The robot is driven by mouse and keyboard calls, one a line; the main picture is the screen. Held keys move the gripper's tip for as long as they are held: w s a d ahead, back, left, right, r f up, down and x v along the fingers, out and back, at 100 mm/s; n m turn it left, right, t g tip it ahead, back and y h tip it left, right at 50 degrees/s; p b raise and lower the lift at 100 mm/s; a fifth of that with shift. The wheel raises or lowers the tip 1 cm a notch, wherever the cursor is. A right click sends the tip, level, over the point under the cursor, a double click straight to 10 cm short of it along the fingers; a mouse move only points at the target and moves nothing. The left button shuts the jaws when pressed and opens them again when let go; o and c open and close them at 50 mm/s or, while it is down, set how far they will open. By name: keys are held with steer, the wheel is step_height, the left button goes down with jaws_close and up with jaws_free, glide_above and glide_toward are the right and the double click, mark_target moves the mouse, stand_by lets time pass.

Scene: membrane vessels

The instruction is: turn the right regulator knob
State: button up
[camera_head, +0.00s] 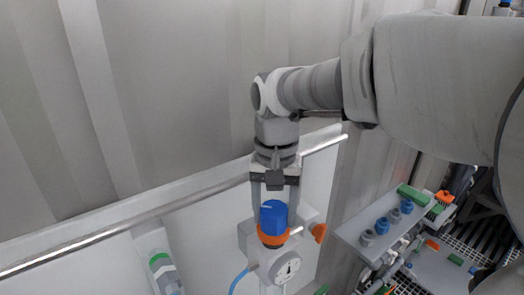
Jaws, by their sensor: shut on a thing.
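A regulator with a blue knob (273,215) and an orange ring (273,239) below it stands at the lower centre of the head view. Its round white gauge (287,267) faces me. My gripper (274,205) comes down from above, with one finger on each side of the blue knob, and is shut on it. A white mark shows on the knob. The fingertips are partly hidden behind the knob. Only this one regulator is clearly in view.
A metal rail (130,232) runs across a white panel behind the regulator. A blue tube (238,281) leaves the regulator's left side. At right, a grey block (352,235) carries several blue-grey fittings. A grey-green cylinder (160,262) stands at lower left.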

mark_target(275, 208)
steer(key=o, duration=1.4)
steer(key=shift+r, duration=0.1)
step_height(275, 208, up, 17)
steer(key=shift+r+p, duration=0.15)
steer(key=shift+p, duration=0.15)
steer(key=s+d+f+t+b, duration=0.1)
steer(key=s+d+f+t, duration=0.1)
steer(key=f, duration=0.4)
steer(key=s+d+f+n+t+b, duration=0.1)
steer(key=s+d+f, duration=0.4)
steer(key=s+f, duration=0.1)
steer(key=s+d+f+n+t, duration=0.1)
steer(key=s+d+f+t, duration=0.1)
steer(key=f, duration=0.4)
steer(key=shift+s+d+f+t+b, duration=0.2)
steer(key=shift+s+d, duration=0.2)
steer(key=shift+s, duration=0.15)
steer(key=shift+s+d+f+t+b, duration=0.1)
steer(key=shift+s+d+b, duration=0.1)
steer(key=shift+s+d, duration=0.25)
steer(key=shift+a, duration=0.1)
